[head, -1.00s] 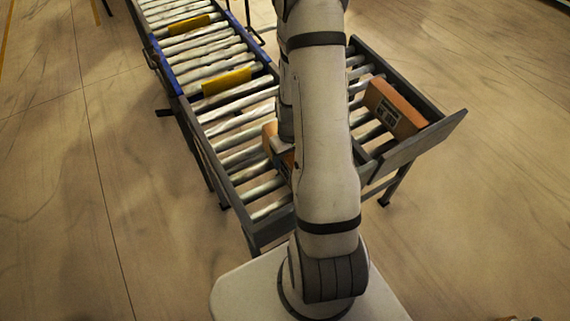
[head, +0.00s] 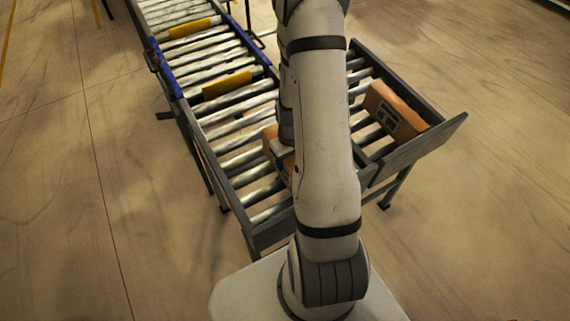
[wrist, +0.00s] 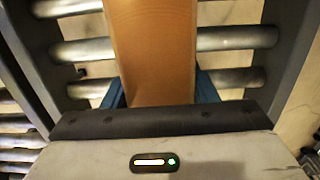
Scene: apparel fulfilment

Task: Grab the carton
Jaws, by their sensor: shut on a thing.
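An orange-brown carton (wrist: 153,50) stands between the two blue fingers of my gripper (wrist: 160,95) in the wrist view, with rollers on both sides of it. My gripper is shut on this carton. In the head view part of the same carton (head: 270,139) shows left of my arm, over the near end of the roller conveyor; my arm hides the rest of it and the fingers. A second orange carton (head: 395,111) with a dark label leans on the side rollers at the right.
The roller conveyor (head: 240,112) runs to the back left, with two yellow pieces (head: 227,84) across it. A grey side rail (head: 422,146) bounds the right-hand branch. Open floor (head: 60,200) lies to the left and right.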

